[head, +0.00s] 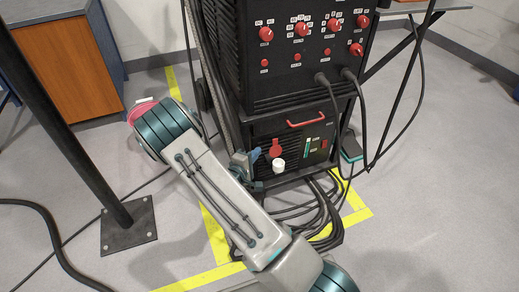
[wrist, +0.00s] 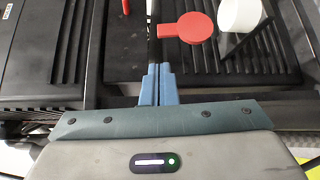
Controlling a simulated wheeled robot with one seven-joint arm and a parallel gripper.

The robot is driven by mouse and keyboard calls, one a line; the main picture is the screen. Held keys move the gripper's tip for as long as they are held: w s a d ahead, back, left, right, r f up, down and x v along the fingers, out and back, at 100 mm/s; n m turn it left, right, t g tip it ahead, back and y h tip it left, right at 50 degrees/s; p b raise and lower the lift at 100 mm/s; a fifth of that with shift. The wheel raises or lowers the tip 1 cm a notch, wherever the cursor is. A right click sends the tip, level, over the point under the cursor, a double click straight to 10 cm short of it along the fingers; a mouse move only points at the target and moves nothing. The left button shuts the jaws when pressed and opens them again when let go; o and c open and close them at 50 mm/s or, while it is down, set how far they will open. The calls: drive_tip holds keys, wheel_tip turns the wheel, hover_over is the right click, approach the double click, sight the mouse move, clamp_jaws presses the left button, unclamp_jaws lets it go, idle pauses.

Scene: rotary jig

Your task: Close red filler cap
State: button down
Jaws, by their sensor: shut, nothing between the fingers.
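The red filler cap (head: 276,149) is on the front of the black lower unit, just above a white cylindrical piece (head: 279,167). In the wrist view the cap (wrist: 194,27) is a flat round red disc with a short tab pointing left. The white cylinder (wrist: 240,14) stands to its right on a dark bracket, and the disc does not cover it. My gripper (wrist: 158,68) has its two blue fingers together with nothing between them. Their tips lie just below and left of the cap's tab, apparently apart from it. In the head view my gripper (head: 256,156) is left of the cap.
The unit has a red handle (head: 307,119) above the cap. A black panel with red knobs (head: 302,29) rises above. Thick black cables hang at right and coil on the floor (head: 315,215). A dark post (head: 70,120) and a wooden cabinet (head: 63,65) stand left.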

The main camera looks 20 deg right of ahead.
sight(275, 148)
drive_tip(key=shift+b+x, duration=1.25)
drive_tip(key=shift+x, duration=3.05)
